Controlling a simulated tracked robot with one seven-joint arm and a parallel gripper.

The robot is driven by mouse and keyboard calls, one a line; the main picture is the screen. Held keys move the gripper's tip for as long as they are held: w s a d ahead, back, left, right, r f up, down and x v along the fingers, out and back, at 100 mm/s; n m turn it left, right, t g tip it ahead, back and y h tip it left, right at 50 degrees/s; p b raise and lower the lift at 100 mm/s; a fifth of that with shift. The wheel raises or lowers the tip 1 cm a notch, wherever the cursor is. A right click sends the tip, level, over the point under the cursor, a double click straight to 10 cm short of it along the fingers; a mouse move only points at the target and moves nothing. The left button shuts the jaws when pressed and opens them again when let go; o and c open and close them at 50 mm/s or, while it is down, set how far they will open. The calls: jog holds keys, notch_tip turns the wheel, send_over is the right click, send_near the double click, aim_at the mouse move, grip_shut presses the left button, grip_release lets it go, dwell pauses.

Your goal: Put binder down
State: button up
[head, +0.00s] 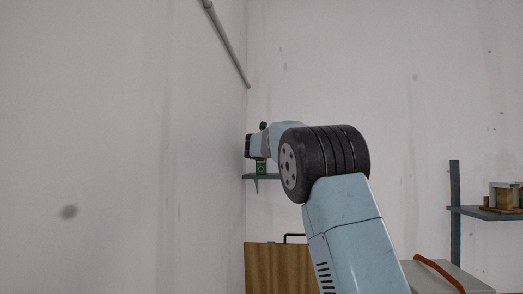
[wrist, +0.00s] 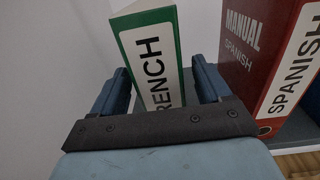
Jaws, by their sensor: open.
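The green binder (wrist: 178,28) with a white spine label, its visible letters reading "RENCH", stands in the wrist view between the two fingers of my gripper (wrist: 162,82). The fingers are open, one on each side of its spine. I cannot tell whether either finger touches it. Its lower end is hidden behind the gripper body. In the head view my gripper (head: 250,146) is at the far wall corner, over a small shelf (head: 249,177), and a bit of green (head: 262,167) shows there beneath my arm.
A red binder (wrist: 253,55) marked "MANUAL SPANISH" stands to the right of the green one on a grey surface (wrist: 296,132). In the head view a wooden cabinet (head: 275,270) is below, and another shelf (head: 490,213) with wooden items is at the right.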

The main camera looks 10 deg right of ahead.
jog(key=v, duration=1.2)
jog(key=shift+d+r, duration=0.2)
jog(key=shift+d, duration=0.05)
jog(key=s+d+f+m+g, duration=0.3)
jog(key=s+d+f+m, duration=0.25)
jog(key=s+m, duration=0.4)
jog(key=s+d+f+m+g, duration=0.3)
jog(key=s+d+f+m, duration=0.3)
jog(key=s, duration=0.6)
jog(key=s+a+f+m+g+y, duration=0.2)
jog(key=s+f+m, duration=0.6)
jog(key=s, duration=0.6)
jog(key=s+a+f+m+g+y, duration=0.3)
jog(key=s+a+f+m, duration=0.2)
jog(key=s+f+m, duration=0.4)
jog(key=s+f, duration=0.4)
jog(key=s, duration=0.1)
jog(key=shift+s+a+f+g, duration=0.3)
jog(key=shift+s+a+g, duration=0.1)
jog(key=shift+c, duration=0.4)
